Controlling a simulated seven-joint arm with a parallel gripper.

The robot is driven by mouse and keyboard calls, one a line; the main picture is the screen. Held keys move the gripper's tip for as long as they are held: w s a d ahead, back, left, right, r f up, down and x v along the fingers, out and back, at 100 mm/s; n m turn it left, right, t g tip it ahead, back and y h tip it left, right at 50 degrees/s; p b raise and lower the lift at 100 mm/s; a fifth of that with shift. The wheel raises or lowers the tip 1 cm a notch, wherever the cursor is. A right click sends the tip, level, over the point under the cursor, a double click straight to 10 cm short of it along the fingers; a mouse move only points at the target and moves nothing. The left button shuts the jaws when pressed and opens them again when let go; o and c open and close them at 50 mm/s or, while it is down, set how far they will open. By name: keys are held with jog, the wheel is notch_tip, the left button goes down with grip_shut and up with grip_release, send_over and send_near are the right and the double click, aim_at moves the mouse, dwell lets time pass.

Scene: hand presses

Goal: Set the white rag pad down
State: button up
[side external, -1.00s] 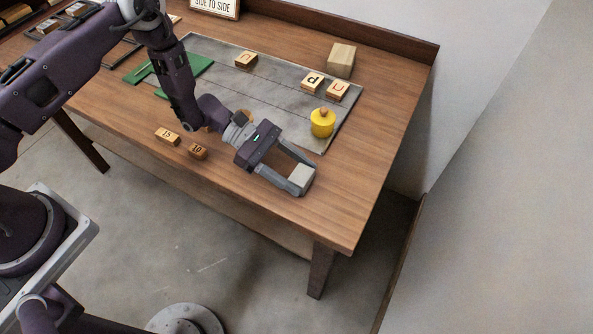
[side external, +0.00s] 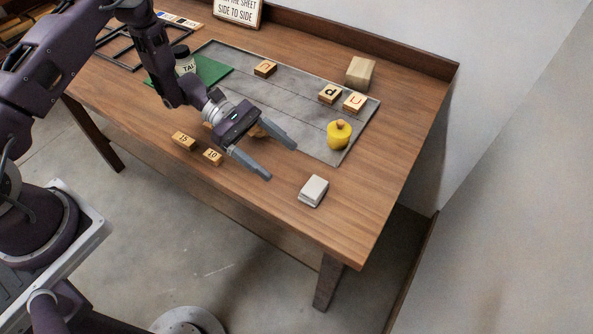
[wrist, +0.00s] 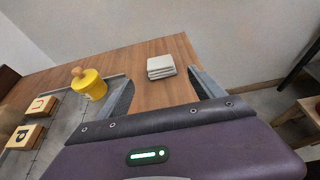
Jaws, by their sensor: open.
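The white rag pad (side external: 313,190) lies flat on the bare wood near the table's front right part, off the grey sheet. It also shows in the wrist view (wrist: 161,66) as a pale folded stack beyond my fingers. My gripper (side external: 283,162) is open and empty, to the left of the pad and apart from it. In the wrist view its two fingers (wrist: 162,92) stand wide, with bare table between them.
A yellow pot with a wooden knob (side external: 339,134) stands on the grey sheet (side external: 300,120). Letter blocks (side external: 330,93) lie on the sheet, with a plain wooden block (side external: 360,73) behind. Number blocks (side external: 184,141) lie at the front edge. The table's right end is clear.

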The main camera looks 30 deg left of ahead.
jog(key=shift+v, duration=0.95)
jog(key=s+r+m+g+y, duration=0.1)
jog(key=s+r+m+y, duration=0.3)
jog(key=r, duration=0.6)
jog(key=s+r+m+g+y, duration=0.1)
jog(key=s+r+m+y, duration=0.1)
jog(key=s+r+m, duration=0.6)
jog(key=s+a+r+m+t+y, duration=0.6)
jog(key=s+a+r+t+y, duration=0.1)
jog(key=s+a+r, duration=0.2)
jog(key=shift+s+a+r+t+y, duration=0.3)
jog(key=shift+s+r, duration=0.3)
jog(key=shift+s, duration=0.65)
